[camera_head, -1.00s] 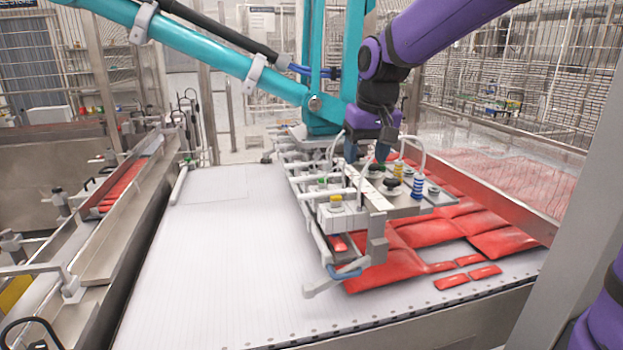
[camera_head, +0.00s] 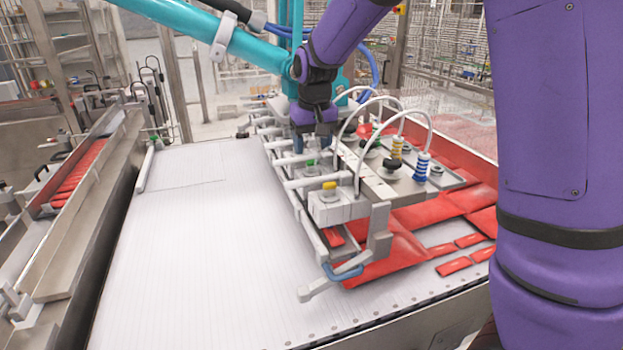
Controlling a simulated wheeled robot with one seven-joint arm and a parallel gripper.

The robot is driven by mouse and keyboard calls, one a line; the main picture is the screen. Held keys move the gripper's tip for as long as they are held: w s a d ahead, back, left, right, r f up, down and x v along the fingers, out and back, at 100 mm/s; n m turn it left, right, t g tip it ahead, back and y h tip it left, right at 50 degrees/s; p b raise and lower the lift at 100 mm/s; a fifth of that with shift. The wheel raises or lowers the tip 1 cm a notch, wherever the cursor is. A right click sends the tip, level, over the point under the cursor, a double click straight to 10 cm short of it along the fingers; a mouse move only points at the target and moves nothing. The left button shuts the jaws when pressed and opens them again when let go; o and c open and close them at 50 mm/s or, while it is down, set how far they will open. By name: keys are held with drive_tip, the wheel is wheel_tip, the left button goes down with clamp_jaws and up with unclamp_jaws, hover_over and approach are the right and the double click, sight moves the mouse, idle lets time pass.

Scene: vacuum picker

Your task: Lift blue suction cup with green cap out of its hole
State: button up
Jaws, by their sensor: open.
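A small green cap (camera_head: 310,163) shows on the near-left row of the picker head (camera_head: 345,208), behind a yellow cap (camera_head: 329,186). Any blue cup below it is hidden in the head. My gripper (camera_head: 313,150) points down with its dark blue fingers apart, just above and behind this cap in the picture. I cannot tell whether the fingers straddle it. Another green spot (camera_head: 375,127) shows further back on the head.
A yellow-striped cup (camera_head: 396,150) and curved white hoses (camera_head: 432,118) rise right of my gripper. Red packs (camera_head: 400,250) lie under and beside the head. The white conveyor (camera_head: 200,260) is clear at left. A teal arm (camera_head: 170,12) crosses above.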

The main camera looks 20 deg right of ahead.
sight(312, 161)
drive_tip(key=shift+w+f, duration=0.15)
drive_tip(key=shift+f, duration=2.55)
drive_tip(key=c, duration=0.9)
